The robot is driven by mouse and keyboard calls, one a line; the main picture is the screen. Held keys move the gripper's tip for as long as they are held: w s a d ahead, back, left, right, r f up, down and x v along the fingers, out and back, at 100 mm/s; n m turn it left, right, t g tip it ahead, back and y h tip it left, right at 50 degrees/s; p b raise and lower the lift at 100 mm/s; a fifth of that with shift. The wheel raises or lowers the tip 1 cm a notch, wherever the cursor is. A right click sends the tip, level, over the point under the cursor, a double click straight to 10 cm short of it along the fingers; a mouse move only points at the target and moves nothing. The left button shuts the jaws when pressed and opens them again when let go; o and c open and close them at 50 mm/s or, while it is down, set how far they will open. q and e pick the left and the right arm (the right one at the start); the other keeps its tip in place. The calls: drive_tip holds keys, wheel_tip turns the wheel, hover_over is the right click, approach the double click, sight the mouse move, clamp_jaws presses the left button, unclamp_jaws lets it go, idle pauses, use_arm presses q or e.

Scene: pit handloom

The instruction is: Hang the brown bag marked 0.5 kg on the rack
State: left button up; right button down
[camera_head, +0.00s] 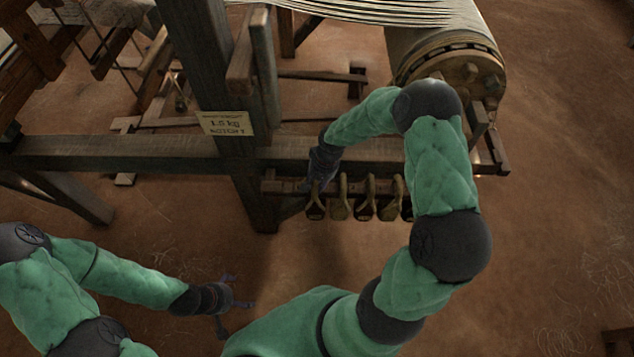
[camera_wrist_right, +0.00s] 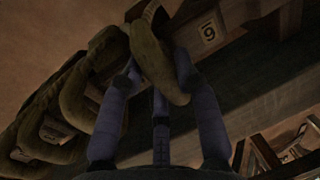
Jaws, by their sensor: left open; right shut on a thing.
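My right gripper (camera_head: 314,187) is shut on a brown bag (camera_head: 315,212) at the left end of the rack (camera_head: 270,187). In the right wrist view the fingers (camera_wrist_right: 158,75) close around the narrow upper part of this olive-brown bag (camera_wrist_right: 153,40). The mark on the held bag cannot be read, and I cannot tell whether it hangs on a peg. Several similar bags (camera_head: 364,208) hang in a row to its right; they also show at the left of the wrist view (camera_wrist_right: 65,100). My left gripper (camera_head: 228,298) is open and empty above the floor, well away from the rack.
A paper sign (camera_head: 227,123) reading about 1.5 kg is on the loom's upright post (camera_head: 205,60). A long wooden beam (camera_head: 120,150) runs behind the rack. The cloth roller (camera_head: 445,45) is at the upper right. The brown floor (camera_head: 560,200) to the right is mostly clear.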

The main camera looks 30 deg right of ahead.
drive_tip(key=c, duration=0.8)
unclamp_jaws()
drive_tip(key=shift+f, duration=0.1)
drive_tip(key=r, duration=0.4)
drive_tip(key=d+r, duration=0.1)
drive_tip(key=r, duration=0.3)
drive_tip(key=s+r, duration=0.1)
drive_tip(key=r, duration=0.3)
drive_tip(key=shift+s+d, duration=0.1)
drive_tip(key=shift+d, duration=0.3)
